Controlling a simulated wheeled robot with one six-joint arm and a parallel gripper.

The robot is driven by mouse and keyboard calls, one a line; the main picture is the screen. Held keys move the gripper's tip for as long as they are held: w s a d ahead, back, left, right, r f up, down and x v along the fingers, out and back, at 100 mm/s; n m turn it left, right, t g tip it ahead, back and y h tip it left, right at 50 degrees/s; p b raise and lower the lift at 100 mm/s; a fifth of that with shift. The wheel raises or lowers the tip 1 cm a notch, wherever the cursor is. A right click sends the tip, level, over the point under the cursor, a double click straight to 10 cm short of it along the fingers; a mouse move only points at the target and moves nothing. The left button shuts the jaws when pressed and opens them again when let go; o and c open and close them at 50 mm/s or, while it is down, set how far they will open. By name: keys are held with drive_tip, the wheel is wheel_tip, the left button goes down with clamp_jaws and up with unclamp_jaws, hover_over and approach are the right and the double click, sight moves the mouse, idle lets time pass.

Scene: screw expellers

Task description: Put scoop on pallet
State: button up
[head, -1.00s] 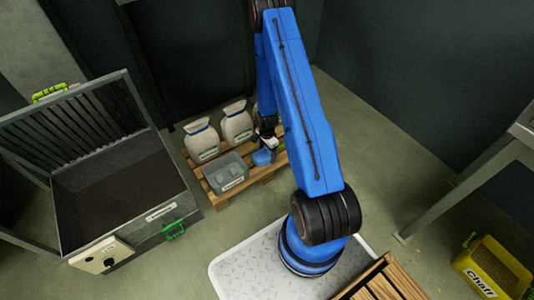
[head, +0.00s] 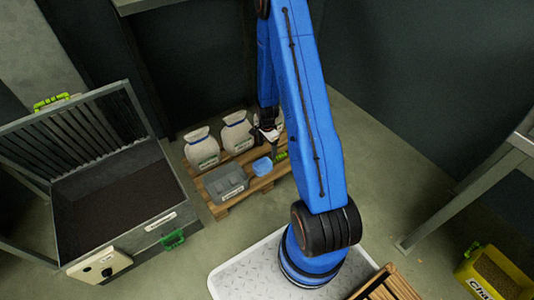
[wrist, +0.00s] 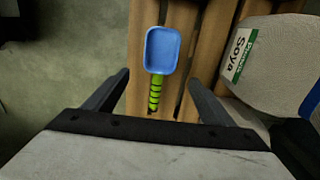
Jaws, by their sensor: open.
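The scoop has a blue bowl (head: 262,166) and a green handle (head: 281,156). It lies on the right part of the wooden pallet (head: 222,210), beside the grey bin. In the wrist view the scoop's blue bowl (wrist: 161,52) is ahead, and its green-and-black handle (wrist: 155,95) points back between the fingers. The pallet's slats (wrist: 140,35) show under it. My gripper (head: 268,133) is above the scoop's handle, apart from it. In the wrist view my gripper (wrist: 158,82) is open and empty.
A grey bin (head: 226,183) sits at the pallet's front. A large open machine box (head: 118,205) is left. A yellow chaff box (head: 495,275) is right.

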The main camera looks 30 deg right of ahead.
drive_tip(key=s+a+r+n+t, duration=0.1)
drive_tip(key=s+a+r+n, duration=0.15)
drive_tip(key=r, duration=0.85)
drive_tip(key=s+a+r+n, duration=0.1)
drive_tip(key=a+r+n, duration=0.2)
drive_tip(key=r, duration=0.8)
drive_tip(key=s+a+r+n+t, duration=0.1)
drive_tip(key=a+r+n, duration=0.15)
drive_tip(key=r, duration=0.85)
drive_tip(key=s+a+r+n+t, duration=0.1)
drive_tip(key=s+a+r+n, duration=0.1)
drive_tip(key=s+r, duration=0.3)
drive_tip(key=s+a+r+n+t, duration=0.1)
drive_tip(key=s+a+r+n, duration=0.2)
drive_tip(key=s, duration=0.9)
drive_tip(key=s+a+r+n, duration=0.3)
drive_tip(key=s+r+n, duration=0.1)
drive_tip(key=s+r, duration=0.4)
drive_tip(key=shift+s+a+r+n+t, duration=0.3)
drive_tip(key=shift+s+r+t, duration=0.1)
drive_tip(key=shift+r, duration=0.35)
